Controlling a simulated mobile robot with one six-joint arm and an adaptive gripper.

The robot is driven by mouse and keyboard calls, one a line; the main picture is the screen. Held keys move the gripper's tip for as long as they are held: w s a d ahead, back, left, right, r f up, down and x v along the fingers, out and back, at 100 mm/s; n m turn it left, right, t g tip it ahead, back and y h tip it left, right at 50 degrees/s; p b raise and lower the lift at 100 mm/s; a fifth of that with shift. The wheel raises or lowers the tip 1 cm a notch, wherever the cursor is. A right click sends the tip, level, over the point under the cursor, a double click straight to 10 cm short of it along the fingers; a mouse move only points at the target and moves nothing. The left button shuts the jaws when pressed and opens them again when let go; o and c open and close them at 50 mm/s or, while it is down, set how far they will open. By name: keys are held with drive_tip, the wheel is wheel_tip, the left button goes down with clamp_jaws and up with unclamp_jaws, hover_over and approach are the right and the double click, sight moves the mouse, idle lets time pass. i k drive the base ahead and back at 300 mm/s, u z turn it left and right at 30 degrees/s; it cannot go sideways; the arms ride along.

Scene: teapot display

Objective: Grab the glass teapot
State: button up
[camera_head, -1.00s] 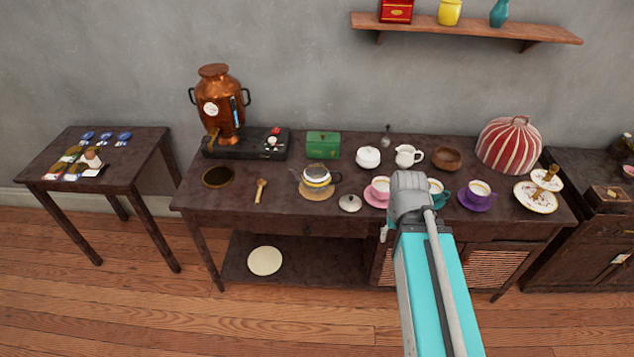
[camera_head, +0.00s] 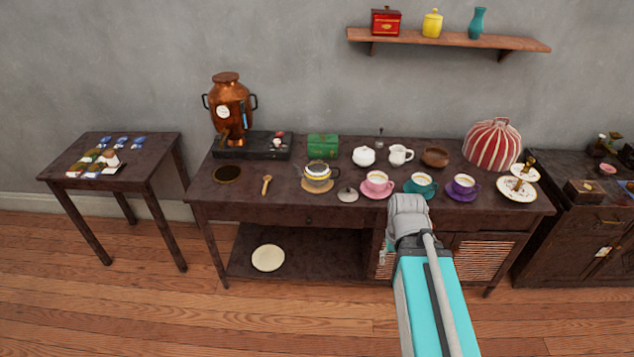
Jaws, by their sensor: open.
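The glass teapot (camera_head: 318,178) stands upright on a round wooden coaster (camera_head: 318,189) on the dark table, left of the middle. It has a dark handle on the right and a spout to the left. A small pale lid (camera_head: 348,195) lies on the table just right of it. My gripper (camera_head: 384,252) is mostly hidden behind my own wrist; only a small grey part shows in front of the table, low and to the right of the teapot. It is open and apart from the teapot.
Pink (camera_head: 376,185), teal (camera_head: 420,185) and purple (camera_head: 463,188) cups on saucers stand right of the lid. A green box (camera_head: 323,146) and white sugar bowl (camera_head: 364,156) stand behind. A wooden spoon (camera_head: 266,184) lies left; the copper samovar (camera_head: 227,110) stands back left.

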sight(317, 173)
drive_tip(key=z, duration=0.5)
drive_tip(key=i, duration=0.95)
drive_tip(key=u, duration=0.05)
